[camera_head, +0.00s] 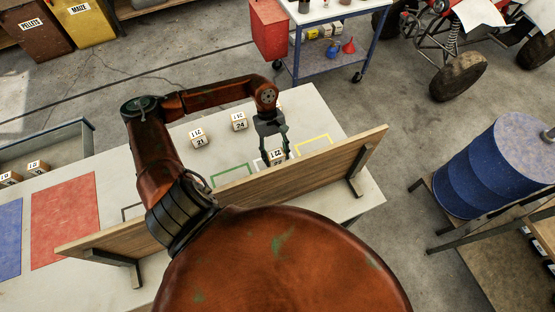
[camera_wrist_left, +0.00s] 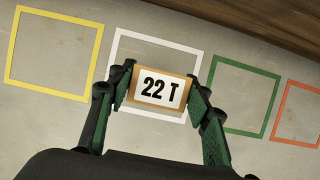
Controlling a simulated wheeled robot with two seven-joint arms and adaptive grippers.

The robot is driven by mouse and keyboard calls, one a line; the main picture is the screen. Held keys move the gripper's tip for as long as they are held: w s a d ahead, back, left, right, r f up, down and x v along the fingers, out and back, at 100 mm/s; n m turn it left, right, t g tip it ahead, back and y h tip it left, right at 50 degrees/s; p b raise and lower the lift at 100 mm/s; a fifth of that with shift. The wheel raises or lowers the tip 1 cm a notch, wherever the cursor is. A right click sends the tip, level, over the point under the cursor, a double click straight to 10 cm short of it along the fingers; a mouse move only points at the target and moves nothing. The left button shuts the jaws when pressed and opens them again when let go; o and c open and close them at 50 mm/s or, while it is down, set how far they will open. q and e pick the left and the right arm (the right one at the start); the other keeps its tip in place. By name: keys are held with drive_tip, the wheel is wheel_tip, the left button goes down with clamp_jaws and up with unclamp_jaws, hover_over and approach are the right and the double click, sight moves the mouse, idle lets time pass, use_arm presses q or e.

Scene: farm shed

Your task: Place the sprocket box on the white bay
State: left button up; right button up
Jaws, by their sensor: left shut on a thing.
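The sprocket box (camera_wrist_left: 162,87), a small wooden block labelled 22 T, is between the fingers of my left gripper (camera_wrist_left: 160,92). That gripper is shut on its sides. In the wrist view the box overlaps the lower middle of the white bay (camera_wrist_left: 158,36), a white outline on the pale tabletop. I cannot tell whether the box touches the table. In the head view my left gripper (camera_head: 274,150) reaches down behind the wooden board, which hides part of the bays. My right gripper is out of view.
A yellow bay (camera_wrist_left: 54,52) and a green bay (camera_wrist_left: 240,95) flank the white one; an orange bay (camera_wrist_left: 294,109) lies farther right. A long wooden board (camera_head: 240,185) stands close by. Other number boxes (camera_head: 198,138) stand behind. Red (camera_head: 66,218) and blue mats lie left.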

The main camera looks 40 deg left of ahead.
sight(278, 161)
use_arm(q)
drive_tip(key=shift+d+f, duration=0.2)
drive_tip(key=shift+d, duration=0.05)
wheel_tip(278, 161, down, 3)
drive_tip(key=shift+w+p, duration=0.15)
drive_tip(key=shift+p, duration=0.35)
drive_tip(key=shift+f, duration=0.3)
drive_tip(key=o, duration=1.2)
drive_tip(key=shift+o, duration=0.2)
drive_tip(key=shift+r, duration=0.15)
drive_tip(key=shift+a+r, duration=0.1)
drive_tip(key=shift+r, duration=0.1)
drive_tip(key=b+v, duration=0.2)
drive_tip(key=v, duration=0.9)
drive_tip(key=shift+r, duration=0.25)
